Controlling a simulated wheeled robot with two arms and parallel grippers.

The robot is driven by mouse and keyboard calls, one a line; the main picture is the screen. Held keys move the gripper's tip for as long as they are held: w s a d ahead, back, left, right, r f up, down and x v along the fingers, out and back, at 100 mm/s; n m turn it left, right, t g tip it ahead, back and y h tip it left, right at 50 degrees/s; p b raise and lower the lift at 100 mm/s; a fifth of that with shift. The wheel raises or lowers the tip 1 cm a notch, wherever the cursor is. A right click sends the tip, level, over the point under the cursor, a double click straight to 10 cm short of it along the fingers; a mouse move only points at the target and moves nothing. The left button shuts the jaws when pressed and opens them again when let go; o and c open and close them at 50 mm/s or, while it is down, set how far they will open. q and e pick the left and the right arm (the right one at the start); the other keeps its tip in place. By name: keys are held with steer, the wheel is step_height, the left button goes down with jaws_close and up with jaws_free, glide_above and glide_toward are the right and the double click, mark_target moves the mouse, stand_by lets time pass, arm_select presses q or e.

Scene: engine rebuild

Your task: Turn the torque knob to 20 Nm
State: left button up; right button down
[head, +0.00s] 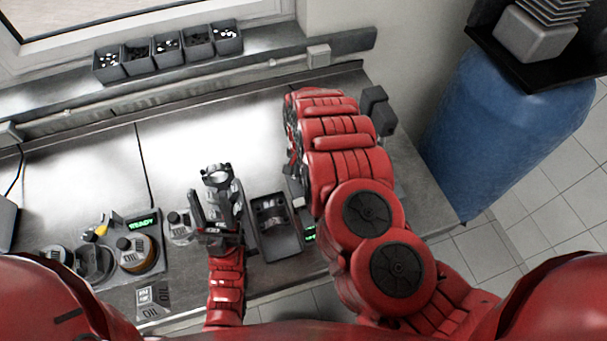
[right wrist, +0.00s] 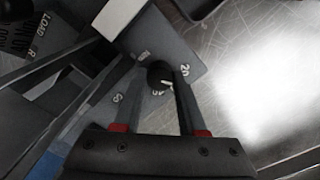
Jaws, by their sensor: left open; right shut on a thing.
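The torque knob (right wrist: 160,74) is a small dark round knob on a grey dial plate (right wrist: 190,48) in the right wrist view. Printed marks surround it, with a "20" to its right. A short white mark shows at its lower right edge; which value it points to is not clear. My right gripper (right wrist: 170,85) is shut on the knob, a finger on each side. In the head view my red right arm hides this gripper and the knob. My left gripper (head: 217,205) is open above the bench, left of a black tray.
The black tray (head: 276,250) lies between my arms, with a green display (head: 310,234) by its right edge. A "READY" display (head: 142,223) and round devices stand at left. Several small bins (head: 167,48) line the back ledge. A blue barrel (head: 500,125) stands right. The bench's back middle is clear.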

steer(key=shift+n+b, duration=1.15)
steer(key=shift+n, duration=0.65)
steer(key=shift+c, duration=2.4)
jaws_free()
